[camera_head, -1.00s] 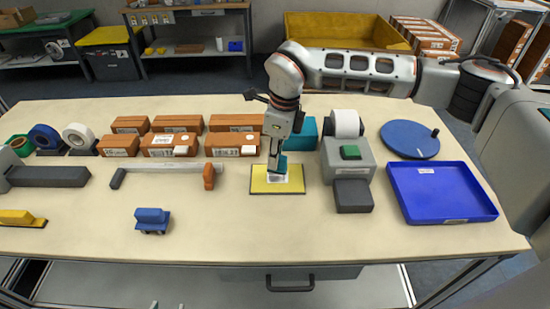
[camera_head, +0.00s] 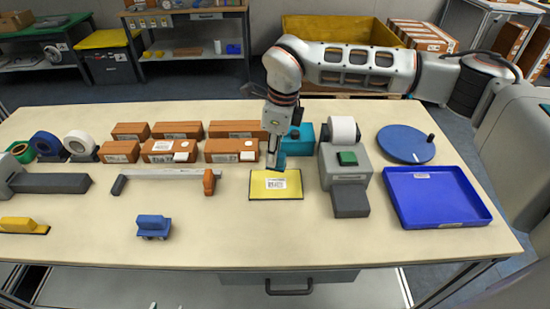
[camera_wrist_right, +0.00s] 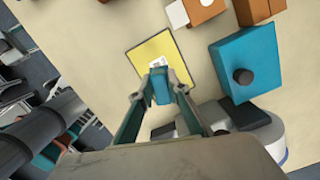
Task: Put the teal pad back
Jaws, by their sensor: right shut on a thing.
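My right gripper (camera_head: 274,163) is shut on the small teal pad (camera_head: 279,161). It holds the pad just above the far edge of the yellow plate (camera_head: 262,191), which lies flat on the table with a white barcode label (camera_head: 276,183) on it. In the right wrist view the teal pad (camera_wrist_right: 160,87) sits between the fingertips, in front of the label. A larger teal block (camera_head: 306,134) with a dark round knob (camera_wrist_right: 243,76) stands behind and to the right of the gripper, partly hidden by it in the head view. My left gripper is not in view.
A grey label printer (camera_head: 341,165) with a white roll stands right of the plate. Several brown boxes (camera_head: 172,150) stand to the left. A blue tray (camera_head: 437,197) and blue turntable (camera_head: 405,142) are at the right. The table front is mostly clear.

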